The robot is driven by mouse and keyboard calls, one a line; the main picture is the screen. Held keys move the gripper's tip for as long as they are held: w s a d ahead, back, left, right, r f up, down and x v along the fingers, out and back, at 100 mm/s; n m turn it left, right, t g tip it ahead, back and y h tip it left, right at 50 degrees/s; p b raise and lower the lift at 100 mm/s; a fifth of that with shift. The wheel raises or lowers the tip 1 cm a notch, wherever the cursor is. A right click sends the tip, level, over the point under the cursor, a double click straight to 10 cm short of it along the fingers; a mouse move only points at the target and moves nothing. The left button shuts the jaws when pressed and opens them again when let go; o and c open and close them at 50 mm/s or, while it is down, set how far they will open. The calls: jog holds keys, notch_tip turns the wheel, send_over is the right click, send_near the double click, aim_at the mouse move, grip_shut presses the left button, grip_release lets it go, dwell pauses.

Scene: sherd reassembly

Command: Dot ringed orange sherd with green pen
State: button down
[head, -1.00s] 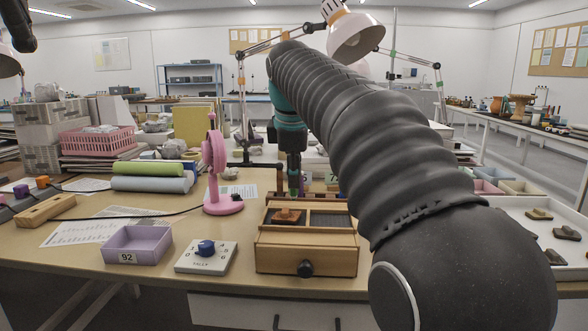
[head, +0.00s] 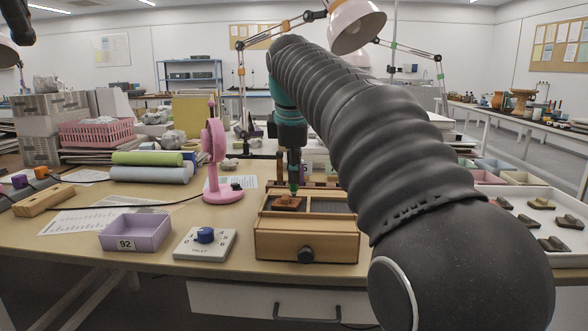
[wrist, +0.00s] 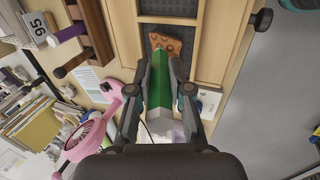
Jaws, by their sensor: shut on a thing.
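My gripper (wrist: 160,88) is shut on the green pen (wrist: 163,95), which points away from the wrist. In the head view the pen (head: 294,187) hangs roughly upright above the wooden box. The orange sherd (head: 288,203) lies in the left part of that box (head: 307,246). In the wrist view the sherd (wrist: 168,42) lies just beyond the pen, partly behind its end. The sherd has darker spots, but I cannot make out a ring. I cannot tell whether the pen's tip touches it.
A pink fan (head: 221,165) stands left of the box. A purple tray marked 92 (head: 136,231) and a white dial unit (head: 205,243) sit at the front left. A white tray of dark sherds (head: 515,220) is at the right. A purple-capped pen (wrist: 67,34) shows in the wrist view.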

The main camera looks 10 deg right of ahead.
jog(key=shift+f+b, duration=0.5)
jog(key=shift+f, duration=0.3)
dwell(1.2)
jog(key=shift+r, duration=0.1)
notch_tip(320, 180, up, 5)
jog(key=p, duration=0.5)
jog(key=shift+r, duration=0.95)
